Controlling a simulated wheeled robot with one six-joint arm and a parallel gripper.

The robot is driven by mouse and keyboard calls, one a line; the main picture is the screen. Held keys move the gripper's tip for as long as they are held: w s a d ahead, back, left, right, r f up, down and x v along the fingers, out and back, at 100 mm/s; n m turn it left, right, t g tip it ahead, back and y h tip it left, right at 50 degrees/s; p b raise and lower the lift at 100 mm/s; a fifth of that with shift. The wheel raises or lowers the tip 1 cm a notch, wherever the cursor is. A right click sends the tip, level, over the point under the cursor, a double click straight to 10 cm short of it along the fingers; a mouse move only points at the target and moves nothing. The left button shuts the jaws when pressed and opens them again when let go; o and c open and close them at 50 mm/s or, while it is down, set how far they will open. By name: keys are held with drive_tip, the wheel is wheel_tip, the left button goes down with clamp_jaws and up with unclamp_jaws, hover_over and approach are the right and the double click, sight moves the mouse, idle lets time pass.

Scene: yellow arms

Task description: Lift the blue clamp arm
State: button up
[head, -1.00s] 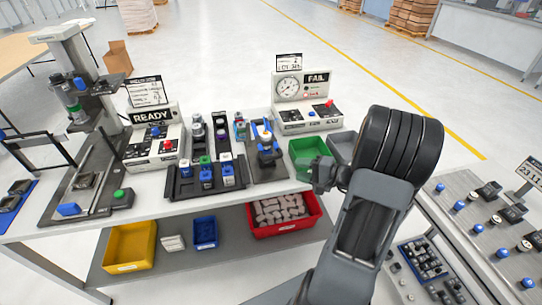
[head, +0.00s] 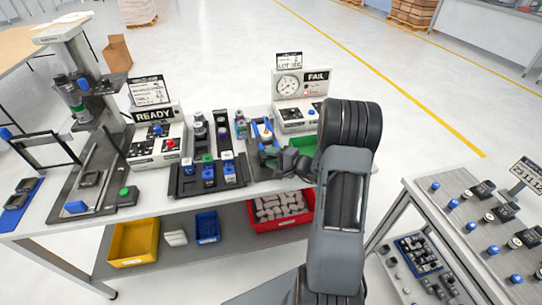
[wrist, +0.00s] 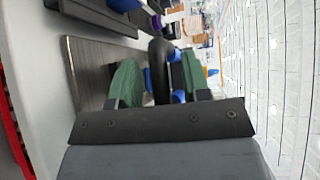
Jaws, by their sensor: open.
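The clamp fixture stands on the white table in the head view, with the blue clamp arm (head: 256,130) showing as blue parts at its top. My gripper (head: 272,153) is at the front of this fixture and hides its lower part. In the wrist view my gripper (wrist: 160,80) is open, with green fingertips on both sides of a dark upright piece (wrist: 160,68). Blue parts (wrist: 175,75) of the fixture show between the fingers. I cannot tell whether either finger touches them.
A black rack (head: 190,188) with several blue-based vials stands left of the fixture. The FAIL gauge box (head: 289,118) stands behind. A red bin (head: 309,213) sits on the shelf below.

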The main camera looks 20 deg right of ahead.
drive_tip(key=shift+w+a, duration=0.15)
drive_tip(key=shift+c, duration=0.3)
drive_tip(key=shift+f, duration=0.1)
clamp_jaws()
